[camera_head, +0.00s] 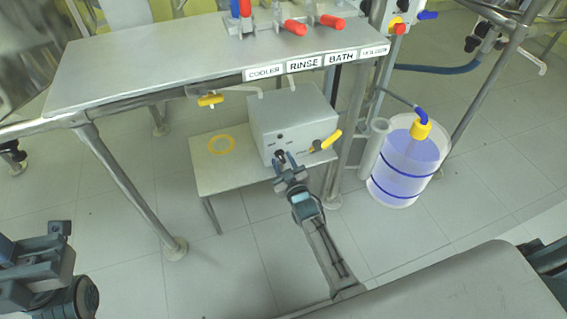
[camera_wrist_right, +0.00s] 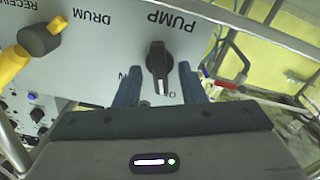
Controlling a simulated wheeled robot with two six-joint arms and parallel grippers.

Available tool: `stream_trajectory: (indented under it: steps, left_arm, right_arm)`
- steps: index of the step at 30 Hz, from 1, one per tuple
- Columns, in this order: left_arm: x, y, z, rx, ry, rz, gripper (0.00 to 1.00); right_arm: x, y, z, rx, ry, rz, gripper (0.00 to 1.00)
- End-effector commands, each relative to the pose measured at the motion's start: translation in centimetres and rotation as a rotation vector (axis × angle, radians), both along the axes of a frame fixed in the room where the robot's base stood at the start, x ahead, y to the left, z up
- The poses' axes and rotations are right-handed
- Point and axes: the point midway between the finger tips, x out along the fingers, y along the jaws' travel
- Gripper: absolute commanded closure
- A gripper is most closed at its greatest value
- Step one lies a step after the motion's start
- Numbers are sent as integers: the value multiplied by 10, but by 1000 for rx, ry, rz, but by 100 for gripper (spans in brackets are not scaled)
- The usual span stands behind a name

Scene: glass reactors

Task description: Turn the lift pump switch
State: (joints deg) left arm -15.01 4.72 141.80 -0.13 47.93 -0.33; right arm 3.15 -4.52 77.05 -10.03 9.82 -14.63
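The pump box (camera_head: 290,120) is a light grey box on a low shelf under the bench. Its front panel (camera_wrist_right: 95,50) fills the upper part of the right wrist view, with the label PUMP upside down. The black pump switch knob (camera_wrist_right: 158,62) sits on that panel; in the head view my gripper partly covers it. My right gripper (camera_wrist_right: 160,86) is open, its two fingers on either side of the knob's pointer end, with small gaps visible. In the head view my right gripper (camera_head: 287,163) is at the box front. My left arm shows at the lower left; its finger state is unclear.
A yellow-handled valve (camera_head: 330,140) sits right of the switch and also shows in the wrist view (camera_wrist_right: 12,64). A yellow ring (camera_head: 221,145) lies on the low shelf (camera_head: 225,178). The drum (camera_head: 408,165) stands right, beyond a metal post. The bench (camera_head: 160,65) overhangs the box.

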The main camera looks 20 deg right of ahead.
Motion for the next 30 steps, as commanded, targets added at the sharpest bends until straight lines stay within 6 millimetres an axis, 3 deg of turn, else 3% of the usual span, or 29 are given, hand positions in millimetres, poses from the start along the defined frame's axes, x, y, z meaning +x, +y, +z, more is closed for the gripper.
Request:
stream_trajectory:
  steps: [3, 8, 20, 30]
  left_arm:
    - [0, 0, 0, 0, 0, 0, 100]
    - [0, 0, 0, 0, 0, 0, 100]
    - [1, 0, 6, 2, 1, 0, 100]
    - [4, -1, 13, 26, 56, -5, 100]
  right_arm:
    - [0, 0, 0, 0, 0, 0, 68]
    - [0, 0, 0, 0, 0, 0, 99]
    - [0, 0, 1, 45, 4, 0, 100]
    - [0, -1, 4, 279, 13, 0, 100]
